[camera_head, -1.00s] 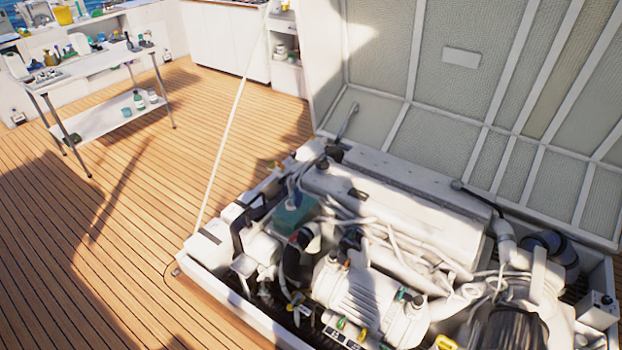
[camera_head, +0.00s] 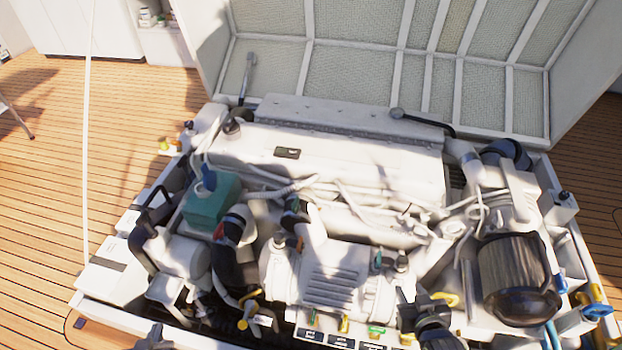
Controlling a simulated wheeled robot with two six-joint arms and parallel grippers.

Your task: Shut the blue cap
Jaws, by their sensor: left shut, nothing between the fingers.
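The blue cap (camera_head: 207,180) sits on top of a teal tank (camera_head: 208,207) at the left of the engine. It looks raised and tilted, but it is small and blurred. My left gripper (camera_head: 154,336) just shows at the bottom edge, left of centre, shut and empty. It is below and to the left of the tank, well apart from the cap. My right gripper (camera_head: 423,314) seems to be the dark shape at the bottom, right of centre, far from the cap; its fingers are unclear.
A black hose (camera_head: 228,250) and a black handle (camera_head: 150,215) stand close to the tank. White pipes (camera_head: 350,195) cross the engine. The raised hatch lid (camera_head: 350,60) is behind. A thin white pole (camera_head: 88,130) rises at the left. Wooden deck (camera_head: 40,200) lies left.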

